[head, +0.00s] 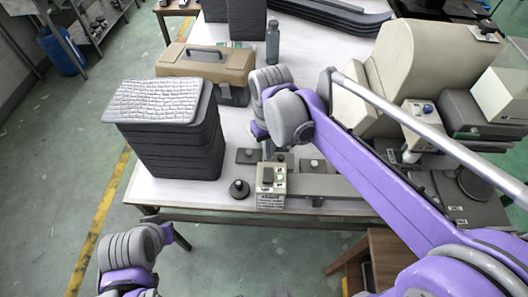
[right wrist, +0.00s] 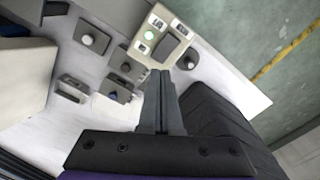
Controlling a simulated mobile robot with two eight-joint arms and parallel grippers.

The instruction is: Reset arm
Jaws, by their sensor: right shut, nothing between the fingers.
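My right arm reaches in from the right over the white table (head: 225,208). Its gripper (head: 267,150) points down, partly hidden by the wrist, behind a small control box (head: 271,197). In the right wrist view the fingers (right wrist: 160,78) are together and empty. Their tips appear close to the control box (right wrist: 150,34), which has a dark rocker and small buttons; I cannot tell whether they touch it. Part of my left arm (head: 130,250) shows at the lower left, off the table, with no fingers visible.
A stack of dark trays (head: 178,150) with a light textured top (head: 160,101) stands left of my right gripper. A tan toolbox (head: 205,63) and a grey bottle (head: 272,42) are behind. A beige machine (head: 425,65) is at right. A round black knob (head: 239,189) sits near the front edge.

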